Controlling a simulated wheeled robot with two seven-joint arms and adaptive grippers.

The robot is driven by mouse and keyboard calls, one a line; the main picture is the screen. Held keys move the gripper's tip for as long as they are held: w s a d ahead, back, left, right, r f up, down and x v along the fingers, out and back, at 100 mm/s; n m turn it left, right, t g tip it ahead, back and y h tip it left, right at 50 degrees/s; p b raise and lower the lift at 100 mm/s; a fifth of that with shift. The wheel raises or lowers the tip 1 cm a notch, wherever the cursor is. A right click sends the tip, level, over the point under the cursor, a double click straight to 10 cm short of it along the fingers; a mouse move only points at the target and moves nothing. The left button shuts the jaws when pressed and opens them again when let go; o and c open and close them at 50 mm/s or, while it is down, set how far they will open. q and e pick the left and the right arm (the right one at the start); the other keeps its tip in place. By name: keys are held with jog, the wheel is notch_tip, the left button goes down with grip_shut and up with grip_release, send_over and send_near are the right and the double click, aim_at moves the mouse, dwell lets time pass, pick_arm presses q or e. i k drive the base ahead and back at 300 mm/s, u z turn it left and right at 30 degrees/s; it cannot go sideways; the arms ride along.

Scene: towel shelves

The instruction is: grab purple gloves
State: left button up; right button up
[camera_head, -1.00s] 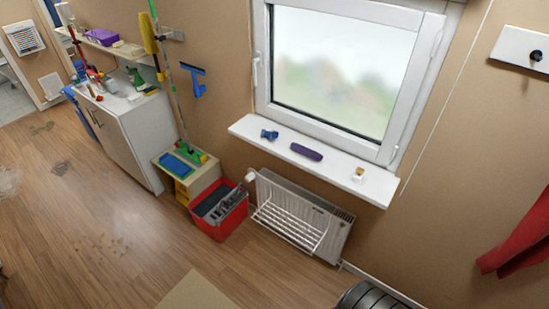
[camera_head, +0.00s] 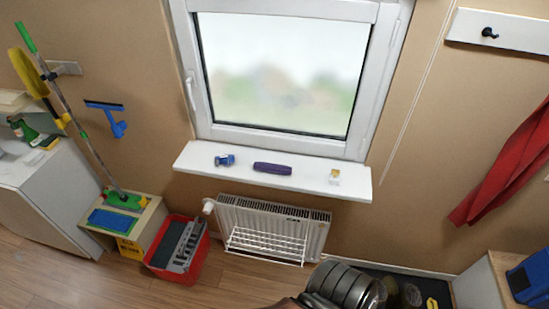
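A purple, elongated, rounded item (camera_head: 272,168) lies in the middle of the white window sill (camera_head: 215,182). I cannot tell from its shape whether it is a pair of gloves. A small blue item (camera_head: 225,160) lies to its left and a small yellow and white item (camera_head: 335,175) to its right. Neither of my grippers is in view, so their state does not show.
A radiator with a white wire rack (camera_head: 265,243) is under the sill. A red bin (camera_head: 160,277) and a cabinet (camera_head: 40,205) stand left. A grey ribbed round thing (camera_head: 345,285) is at the bottom edge. A red cloth (camera_head: 505,170) hangs right.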

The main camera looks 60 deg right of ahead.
aim_at(265, 166)
jog(key=z, duration=0.65)
jog(key=i, duration=0.95)
jog(key=z, duration=1)
